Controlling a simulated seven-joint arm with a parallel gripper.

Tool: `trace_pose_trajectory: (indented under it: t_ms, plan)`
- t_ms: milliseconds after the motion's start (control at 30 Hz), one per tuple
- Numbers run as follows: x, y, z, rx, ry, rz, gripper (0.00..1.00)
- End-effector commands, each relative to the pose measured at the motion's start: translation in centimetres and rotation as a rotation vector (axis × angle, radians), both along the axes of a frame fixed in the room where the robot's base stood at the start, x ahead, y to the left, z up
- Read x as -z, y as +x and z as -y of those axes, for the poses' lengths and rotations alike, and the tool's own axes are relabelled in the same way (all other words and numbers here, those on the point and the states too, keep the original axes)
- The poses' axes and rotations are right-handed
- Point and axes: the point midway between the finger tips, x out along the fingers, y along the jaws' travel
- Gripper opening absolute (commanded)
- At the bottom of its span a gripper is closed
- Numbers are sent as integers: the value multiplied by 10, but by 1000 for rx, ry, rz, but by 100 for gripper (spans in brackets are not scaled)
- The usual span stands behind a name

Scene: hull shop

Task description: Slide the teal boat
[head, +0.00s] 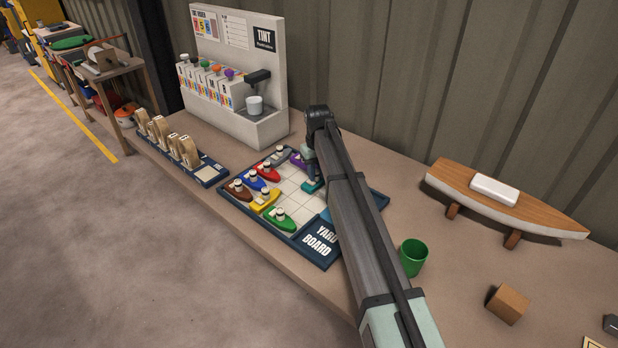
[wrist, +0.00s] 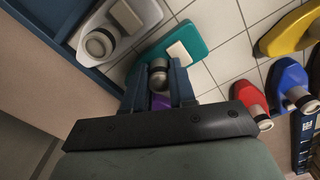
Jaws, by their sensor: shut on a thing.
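The teal boat (wrist: 190,42) lies on the white tiled grid of the yard board (head: 319,246). In the wrist view my gripper (wrist: 160,85) is shut on the boat's round grey knob. In the head view my gripper (head: 309,168) is at the board's far side, and a little of the teal boat (head: 311,186) shows below it. My arm hides part of the board and its right side.
Red (head: 266,173), blue (head: 254,181), brown (head: 237,189), yellow (head: 265,200) and green (head: 280,218) boats sit on the board. A purple boat (head: 297,160) is close by my gripper. A grey boat (wrist: 110,32) lies beside the teal one. Some middle tiles are bare.

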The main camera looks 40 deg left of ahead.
Motion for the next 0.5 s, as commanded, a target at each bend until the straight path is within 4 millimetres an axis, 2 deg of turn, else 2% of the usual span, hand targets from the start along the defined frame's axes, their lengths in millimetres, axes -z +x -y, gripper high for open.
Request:
trace_pose_trajectory:
  t_ms: [33,100,400,433,500]
  plan:
    - [-1,13,-3,3,-1,0,0]
    - [-1,22,-2,2,0,0,0]
    - [-1,26,-1,2,2,5,0]
    - [-1,26,-1,2,2,5,28]
    - [-1,26,-1,2,2,5,35]
